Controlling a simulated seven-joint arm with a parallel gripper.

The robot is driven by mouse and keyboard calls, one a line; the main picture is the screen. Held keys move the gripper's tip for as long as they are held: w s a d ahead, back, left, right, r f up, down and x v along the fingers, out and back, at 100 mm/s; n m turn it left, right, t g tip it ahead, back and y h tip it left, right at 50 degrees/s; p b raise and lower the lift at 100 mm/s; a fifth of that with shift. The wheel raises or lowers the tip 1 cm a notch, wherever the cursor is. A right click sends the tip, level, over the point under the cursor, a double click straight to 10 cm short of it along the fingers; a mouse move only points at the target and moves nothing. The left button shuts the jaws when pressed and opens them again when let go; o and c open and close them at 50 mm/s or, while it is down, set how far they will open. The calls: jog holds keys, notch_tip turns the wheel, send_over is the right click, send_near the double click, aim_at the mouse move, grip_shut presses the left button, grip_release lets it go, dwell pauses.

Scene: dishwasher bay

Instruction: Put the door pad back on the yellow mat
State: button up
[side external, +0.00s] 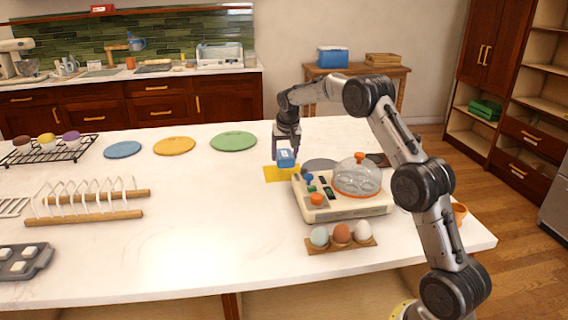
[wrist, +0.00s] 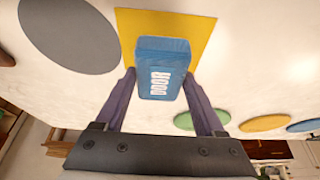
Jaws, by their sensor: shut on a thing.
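My gripper (side external: 285,153) is shut on the door pad (side external: 286,160), a small blue block with a white marking on it. In the wrist view the door pad (wrist: 162,70) sits between the two fingertips of my gripper (wrist: 162,82). The yellow mat (side external: 280,174) lies flat on the white counter, below the pad; it also shows in the wrist view (wrist: 200,38). The pad covers part of the mat in both views. I cannot tell for sure whether the pad touches the mat.
A cream appliance (side external: 345,200) with a clear dome stands just right of the mat. A grey disc (wrist: 68,32) lies beside the mat. An egg holder (side external: 341,243) is in front. Green (side external: 233,141), orange and blue discs lie further left.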

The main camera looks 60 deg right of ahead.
jog(key=shift+w+d+f, duration=0.15)
jog(key=shift+w+f, duration=0.05)
jog(key=shift+f, duration=1.65)
jog(key=shift+f, duration=0.1)
jog(key=o, duration=1.2)
jog(key=shift+f, duration=0.1)
jog(key=shift+c, duration=0.2)
